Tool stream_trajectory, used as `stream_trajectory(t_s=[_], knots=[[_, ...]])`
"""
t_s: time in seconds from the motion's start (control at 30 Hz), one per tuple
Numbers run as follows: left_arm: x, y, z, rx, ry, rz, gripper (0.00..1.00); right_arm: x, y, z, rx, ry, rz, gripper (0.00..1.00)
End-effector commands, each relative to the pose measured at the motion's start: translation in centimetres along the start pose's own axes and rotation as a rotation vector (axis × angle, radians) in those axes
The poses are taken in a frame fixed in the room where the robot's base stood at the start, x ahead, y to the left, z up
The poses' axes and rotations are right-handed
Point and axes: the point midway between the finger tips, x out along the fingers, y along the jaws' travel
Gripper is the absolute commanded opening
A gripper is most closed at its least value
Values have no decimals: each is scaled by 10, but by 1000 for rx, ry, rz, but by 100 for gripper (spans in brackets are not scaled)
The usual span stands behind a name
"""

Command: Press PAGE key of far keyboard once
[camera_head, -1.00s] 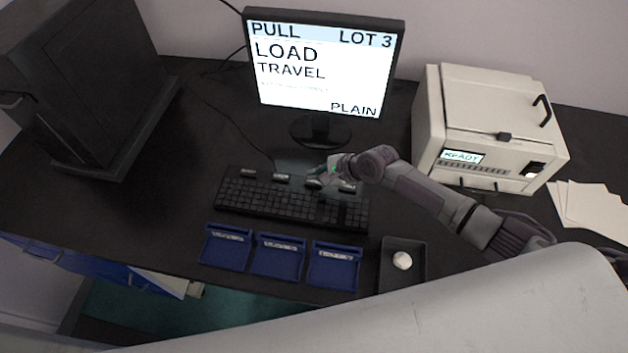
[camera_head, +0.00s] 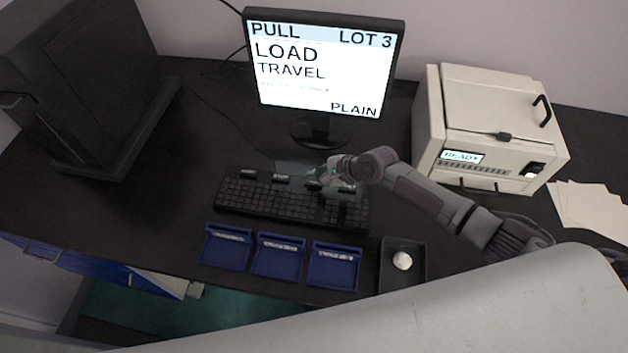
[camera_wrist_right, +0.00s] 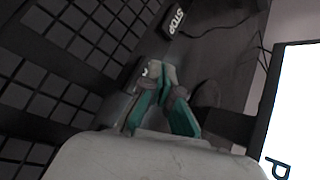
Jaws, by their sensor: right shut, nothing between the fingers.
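The black keyboard (camera_head: 290,206) lies on the desk below the monitor. Several dark keys with pale labels stand along its far edge; the head view is too coarse to read them. In the right wrist view one of these keys (camera_wrist_right: 176,18) reads STOP. No label reading PAGE is legible. My right gripper (camera_head: 322,178) reaches in from the right over the far edge, close to the third labelled key from the left (camera_head: 314,185). In the right wrist view the fingers (camera_wrist_right: 160,72) are shut and empty, partly covering another labelled key. Contact cannot be told. My left gripper is out of view.
The monitor (camera_head: 322,65) stands behind the keyboard. A white instrument (camera_head: 490,120) reading READY stands to the right. Blue trays (camera_head: 278,257) and a dark tray (camera_head: 418,278) with a white piece (camera_head: 402,260) lie in front. Bare desk (camera_head: 200,135) lies to the left.

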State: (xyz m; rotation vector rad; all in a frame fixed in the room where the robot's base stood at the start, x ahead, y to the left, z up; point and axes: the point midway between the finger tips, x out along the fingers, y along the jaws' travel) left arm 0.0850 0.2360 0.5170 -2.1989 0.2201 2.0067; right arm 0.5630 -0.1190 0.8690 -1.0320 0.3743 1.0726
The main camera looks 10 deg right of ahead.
Motion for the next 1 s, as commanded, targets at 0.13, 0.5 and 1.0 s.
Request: stream_trajectory(t_s=[0.13,0.5,1.0], knots=[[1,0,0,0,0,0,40,4,3,-3,3,0,0,0],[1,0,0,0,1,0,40,4,3,-3,1,0,0,0],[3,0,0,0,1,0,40,8,6,-6,2,0,0,0]])
